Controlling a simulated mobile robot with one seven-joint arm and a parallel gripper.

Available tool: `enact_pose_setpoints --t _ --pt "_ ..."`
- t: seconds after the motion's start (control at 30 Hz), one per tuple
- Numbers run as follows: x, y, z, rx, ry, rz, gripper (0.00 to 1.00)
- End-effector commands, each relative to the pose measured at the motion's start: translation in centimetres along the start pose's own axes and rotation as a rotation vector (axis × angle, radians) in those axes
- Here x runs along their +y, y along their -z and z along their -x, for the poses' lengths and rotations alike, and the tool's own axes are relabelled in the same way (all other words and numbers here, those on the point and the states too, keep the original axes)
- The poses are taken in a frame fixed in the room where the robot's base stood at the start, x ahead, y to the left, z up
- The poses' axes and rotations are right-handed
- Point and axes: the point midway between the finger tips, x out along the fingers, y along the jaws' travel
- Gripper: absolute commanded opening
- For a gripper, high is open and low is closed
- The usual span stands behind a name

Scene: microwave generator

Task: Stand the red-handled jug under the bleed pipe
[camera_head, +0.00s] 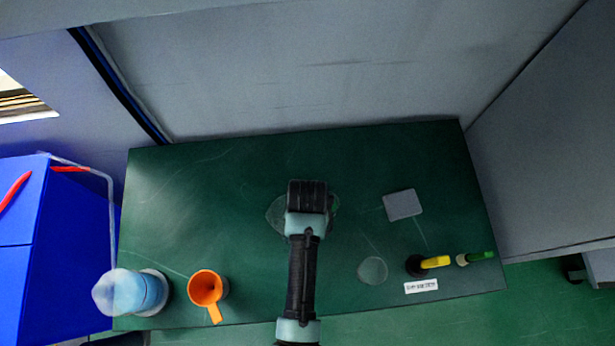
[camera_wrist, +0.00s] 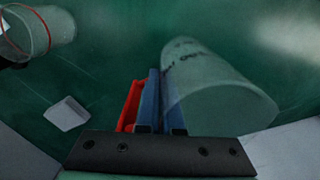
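A clear jug (camera_wrist: 225,85) stands beside my gripper in the wrist view, its wide mouth toward the lower right. Its red handle (camera_wrist: 130,105) shows just left of my blue fingers. In the head view the jug body (camera_head: 277,214) shows as a clear round shape, partly hidden under my gripper (camera_head: 310,188). My fingers are close together between the red handle and the jug wall, and I cannot tell whether they grip the handle. The pale bleed pipe (camera_head: 112,215) runs from the blue cabinet (camera_head: 75,250) down along the left edge of the table.
A blue-tinted clear vessel (camera_head: 135,290) stands near the pipe's lower end. An orange jug (camera_head: 207,289) is right of it. The table's back is clear.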

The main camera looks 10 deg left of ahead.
Motion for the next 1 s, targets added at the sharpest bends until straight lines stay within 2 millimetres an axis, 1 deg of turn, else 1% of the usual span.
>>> enact_pose_setpoints --t 0.2,0.33,0.4,0.5,0.8,0.9,1.0 --pt "0.0 0.1 0.0 0.002 0.001 0.000 0.00" --pt "0.0 0.1 -0.3 0.001 0.000 0.000 0.00" --pt "0.0 0.0 -0.3 0.000 0.000 0.000 0.16" --pt "0.0 0.0 -0.3 0.000 0.000 0.000 0.33" --pt "0.0 0.0 -0.1 0.001 0.000 0.000 0.33" --pt "0.0 0.1 0.5 0.002 0.000 0.000 0.33" --pt "0.0 0.1 2.0 0.003 0.001 0.000 0.33"
